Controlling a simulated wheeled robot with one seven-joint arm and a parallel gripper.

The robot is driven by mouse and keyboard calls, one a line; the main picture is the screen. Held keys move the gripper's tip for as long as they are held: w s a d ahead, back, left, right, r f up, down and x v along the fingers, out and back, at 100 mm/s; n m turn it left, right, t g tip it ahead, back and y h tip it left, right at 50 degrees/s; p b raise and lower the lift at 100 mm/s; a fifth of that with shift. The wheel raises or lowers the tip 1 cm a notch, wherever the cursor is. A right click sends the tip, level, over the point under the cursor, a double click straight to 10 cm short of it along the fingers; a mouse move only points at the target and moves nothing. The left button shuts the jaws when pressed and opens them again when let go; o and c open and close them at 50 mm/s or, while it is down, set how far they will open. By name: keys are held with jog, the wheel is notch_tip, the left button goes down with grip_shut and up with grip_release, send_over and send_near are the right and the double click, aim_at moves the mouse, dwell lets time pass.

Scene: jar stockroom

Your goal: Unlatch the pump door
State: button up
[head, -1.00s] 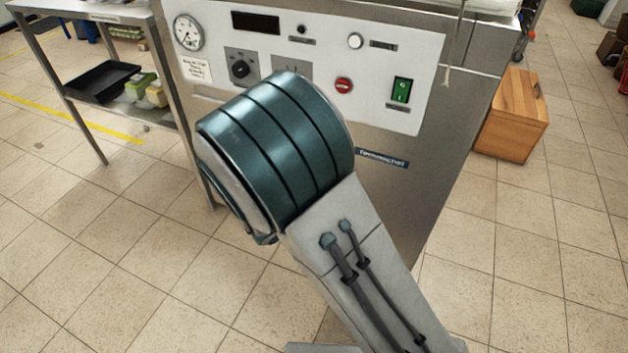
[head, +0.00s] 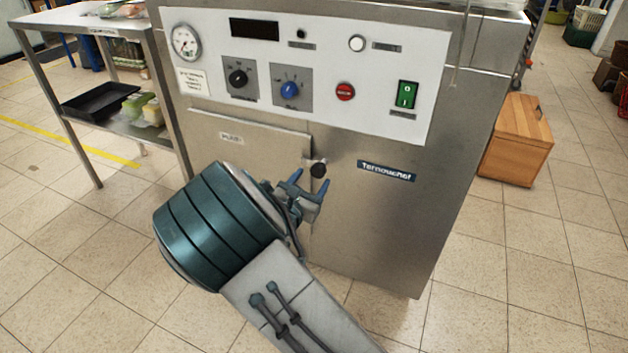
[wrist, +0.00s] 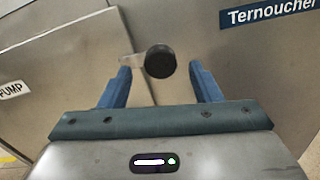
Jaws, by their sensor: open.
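The pump door (head: 240,142) is a flat metal panel low on the left of the steel machine, with a small label that reads PUMP in the wrist view (wrist: 14,90). It looks shut. Its latch has a round black knob (head: 318,170) at the door's upper right corner. In the wrist view the knob (wrist: 160,62) sits on a short pale metal arm pointing left. My gripper (head: 308,184) is open, with blue fingers just in front of the knob. In the wrist view the fingers (wrist: 160,82) stand either side of the knob, apart from it.
Above the door is a white control panel (head: 320,125) with a gauge, dials, a red button and a green switch. A steel side table (head: 85,18) stands left. A wooden box (head: 515,140) is on the floor at right.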

aim_at(316, 172)
jog(key=shift+b+x, duration=0.3)
jog(key=shift+x, duration=1.25)
jog(key=shift+c, duration=0.4)
jog(key=c, duration=0.9)
jog(key=shift+a, duration=0.15)
jog(key=shift+r, duration=0.1)
